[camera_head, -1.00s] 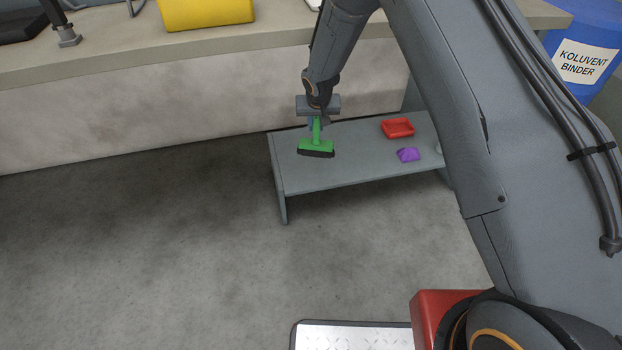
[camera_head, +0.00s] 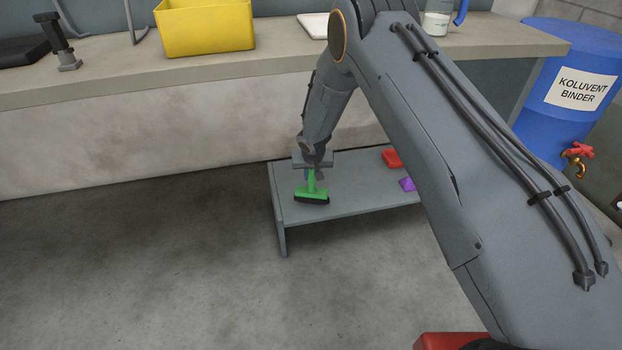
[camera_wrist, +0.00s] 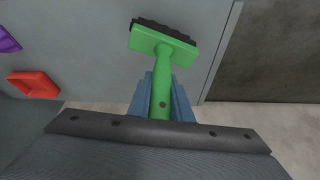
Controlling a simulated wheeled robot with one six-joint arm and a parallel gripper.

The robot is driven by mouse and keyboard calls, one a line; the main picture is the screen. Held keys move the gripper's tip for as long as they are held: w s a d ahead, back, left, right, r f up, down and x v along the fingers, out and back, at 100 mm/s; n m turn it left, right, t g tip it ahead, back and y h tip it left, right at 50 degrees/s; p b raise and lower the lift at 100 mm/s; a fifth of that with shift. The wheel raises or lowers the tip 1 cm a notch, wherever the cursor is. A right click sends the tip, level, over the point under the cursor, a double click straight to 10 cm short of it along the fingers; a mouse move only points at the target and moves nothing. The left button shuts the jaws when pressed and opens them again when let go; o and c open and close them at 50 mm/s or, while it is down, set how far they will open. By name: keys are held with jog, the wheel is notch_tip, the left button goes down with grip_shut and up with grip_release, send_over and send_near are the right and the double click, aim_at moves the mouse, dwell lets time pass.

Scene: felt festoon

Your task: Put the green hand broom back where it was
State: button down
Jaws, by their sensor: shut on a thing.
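The green hand broom (camera_head: 311,194) has a green handle and head with dark bristles. My gripper (camera_head: 313,173) is shut on its handle, and the broom's head points away from the gripper toward the front of the low grey bench (camera_head: 350,204). The broom is over the left part of this bench; I cannot tell whether its bristles touch the top. In the wrist view the broom (camera_wrist: 163,45) lies between my two blue-grey fingers (camera_wrist: 161,98), with its bristles at the far end.
A red tray (camera_head: 391,158) and a purple object (camera_head: 407,184) are on the bench to the right, partly behind my arm. A long counter (camera_head: 200,82) with a yellow bin (camera_head: 205,27) stands behind. A blue barrel (camera_head: 545,105) is at right. The floor in front is clear.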

jog(key=shift+f, duration=0.75)
jog(key=c, duration=1.6)
grip_release()
